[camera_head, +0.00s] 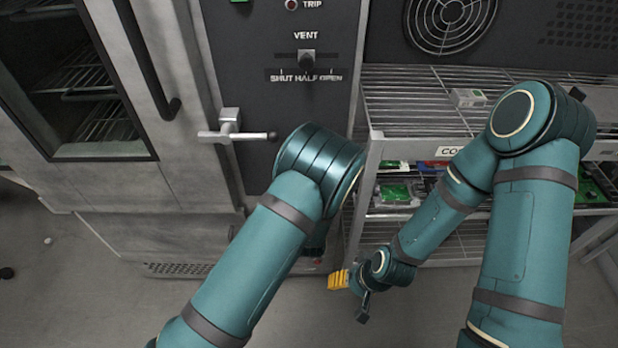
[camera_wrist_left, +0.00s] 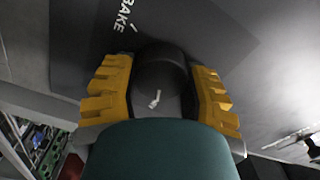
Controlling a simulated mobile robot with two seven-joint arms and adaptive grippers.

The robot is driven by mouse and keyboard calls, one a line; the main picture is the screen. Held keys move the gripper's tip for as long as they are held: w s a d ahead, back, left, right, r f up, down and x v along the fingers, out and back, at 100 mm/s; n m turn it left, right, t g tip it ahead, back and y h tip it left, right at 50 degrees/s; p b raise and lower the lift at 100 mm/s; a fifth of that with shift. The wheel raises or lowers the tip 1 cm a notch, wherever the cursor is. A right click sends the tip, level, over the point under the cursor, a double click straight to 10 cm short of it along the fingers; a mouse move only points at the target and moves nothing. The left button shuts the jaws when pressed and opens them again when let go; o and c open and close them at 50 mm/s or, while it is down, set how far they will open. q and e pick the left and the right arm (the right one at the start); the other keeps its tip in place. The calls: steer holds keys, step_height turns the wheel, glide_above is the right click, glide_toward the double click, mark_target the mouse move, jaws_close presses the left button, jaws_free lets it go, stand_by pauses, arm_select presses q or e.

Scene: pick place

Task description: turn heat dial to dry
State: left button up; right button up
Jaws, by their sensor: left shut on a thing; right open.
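The heat dial (camera_wrist_left: 162,62) is a dark round knob on a dark panel in the left wrist view. A small white mark shows on its near side. The white word BAKE (camera_wrist_left: 123,17) is printed on the panel above and left of the knob; no DRY label is in view. My left gripper (camera_wrist_left: 160,80) has one yellow finger on each side of the knob and is shut on it. In the head view my left forearm hides the left gripper and the dial. My right gripper (camera_head: 350,291) is open and empty, low over the floor.
The oven's upper panel has a vent knob (camera_head: 307,59) over a SHUT, HALF, OPEN scale. A door latch handle (camera_head: 236,133) sticks out close to my left arm. A wire rack (camera_head: 415,104) with boards and boxes stands at the right.

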arm_select(q)
steer(key=o, duration=1.2)
steer(key=s, duration=1.2)
steer(key=shift+a, duration=0.1)
